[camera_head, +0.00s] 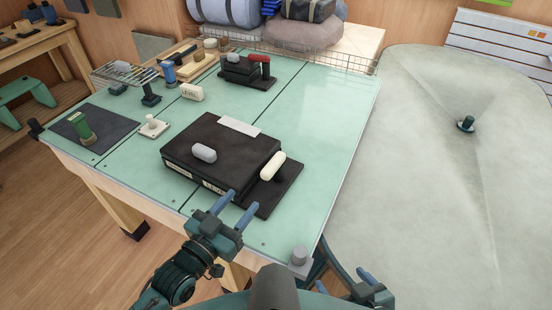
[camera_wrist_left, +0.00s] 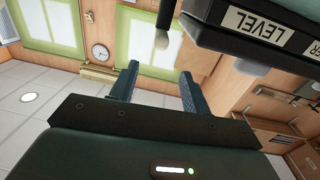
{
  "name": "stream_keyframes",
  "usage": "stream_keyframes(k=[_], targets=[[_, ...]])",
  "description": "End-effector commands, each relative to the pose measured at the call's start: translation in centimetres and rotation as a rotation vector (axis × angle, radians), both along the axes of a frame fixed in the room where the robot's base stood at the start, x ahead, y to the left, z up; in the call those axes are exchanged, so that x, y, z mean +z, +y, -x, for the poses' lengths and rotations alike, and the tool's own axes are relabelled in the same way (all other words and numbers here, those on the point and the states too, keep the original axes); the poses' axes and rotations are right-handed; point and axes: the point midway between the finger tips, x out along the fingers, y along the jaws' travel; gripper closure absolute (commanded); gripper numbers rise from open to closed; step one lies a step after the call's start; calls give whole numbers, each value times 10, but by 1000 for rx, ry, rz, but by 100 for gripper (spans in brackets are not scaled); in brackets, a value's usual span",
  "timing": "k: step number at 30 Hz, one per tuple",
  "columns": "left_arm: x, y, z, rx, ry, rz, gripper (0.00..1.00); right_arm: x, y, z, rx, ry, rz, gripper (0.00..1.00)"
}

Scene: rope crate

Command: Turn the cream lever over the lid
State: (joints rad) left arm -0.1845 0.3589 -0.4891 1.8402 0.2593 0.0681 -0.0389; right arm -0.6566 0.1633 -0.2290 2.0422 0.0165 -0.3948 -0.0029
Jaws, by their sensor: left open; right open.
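The cream lever (camera_head: 273,166) stands at the right side of a black crate (camera_head: 195,178) on a black base plate (camera_head: 285,190). The crate's dark lid (camera_head: 222,140) has a grey knob (camera_head: 204,153) on top and looks shut. The lever is beside the lid, not over it. My left gripper (camera_head: 243,199) is open and empty, in front of the crate and the lever. My right gripper (camera_head: 355,280) is open at the bottom, partly hidden.
The crate stands on a green table (camera_head: 330,130). A smaller black box with a red lever (camera_head: 259,62) stands at the back. The table's right side is clear.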

Motion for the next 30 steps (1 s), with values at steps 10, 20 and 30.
stream_keyframes(k=[10,20,30], targets=[[3,-30,-49,0,-2,4,53,-1,5,9,1,23,-10,18],[1,-60,-99,0,0,0,53,-2,1,8,-9,28,-4,18],[0,-67,-111,0,1,-1,53,0,0,2,-10,16,-2,18]])
